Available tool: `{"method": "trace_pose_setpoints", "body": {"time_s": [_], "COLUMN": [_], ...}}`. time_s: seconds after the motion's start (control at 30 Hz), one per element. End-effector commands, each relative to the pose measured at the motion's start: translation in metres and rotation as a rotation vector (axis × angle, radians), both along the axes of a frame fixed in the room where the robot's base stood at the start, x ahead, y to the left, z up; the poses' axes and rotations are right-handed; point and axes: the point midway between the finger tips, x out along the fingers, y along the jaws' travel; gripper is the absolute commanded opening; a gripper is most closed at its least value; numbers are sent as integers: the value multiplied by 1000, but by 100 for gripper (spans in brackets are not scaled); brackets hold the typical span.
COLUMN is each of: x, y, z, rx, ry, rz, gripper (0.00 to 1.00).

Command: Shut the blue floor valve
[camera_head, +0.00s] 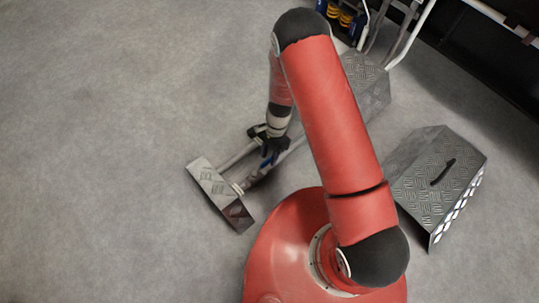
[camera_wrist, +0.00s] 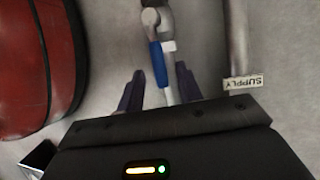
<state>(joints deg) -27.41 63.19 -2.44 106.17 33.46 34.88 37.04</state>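The blue valve lever (camera_wrist: 158,64) shows in the wrist view, with a grey pivot end at its top. It lies nearly in line with the pale pipe (camera_wrist: 168,46) beneath it. My gripper (camera_wrist: 160,73) is open, with one dark finger on each side of the lever and gaps visible between them. I cannot tell how far above the lever the fingertips are. In the head view my gripper (camera_head: 267,148) is low over the floor pipes, and blue shows beside it; the valve is mostly hidden there.
A second pipe with a SUPPLY label (camera_wrist: 242,82) runs to the right in the wrist view. A metal plate box (camera_head: 222,193) stands at the pipes' near end. A tread-plate cover (camera_head: 437,177) lies right of my red base. The floor at left is clear.

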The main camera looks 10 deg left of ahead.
Motion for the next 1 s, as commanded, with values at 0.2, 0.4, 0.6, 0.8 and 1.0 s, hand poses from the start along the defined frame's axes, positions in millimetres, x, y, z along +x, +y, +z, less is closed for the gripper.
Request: {"method": "trace_pose_setpoints", "body": {"time_s": [0.2,0.4,0.6,0.8,1.0], "x": [-2,-2,-1,-1,2], "y": [1,0,0,0,-4], "z": [-4,-3,-3,-3,-3], "rx": [0,0,0,0,0], "ry": [-1,-1,-1,-1,-1], "rz": [0,0,0,0,1], "gripper": [36,24,0,0,0]}}
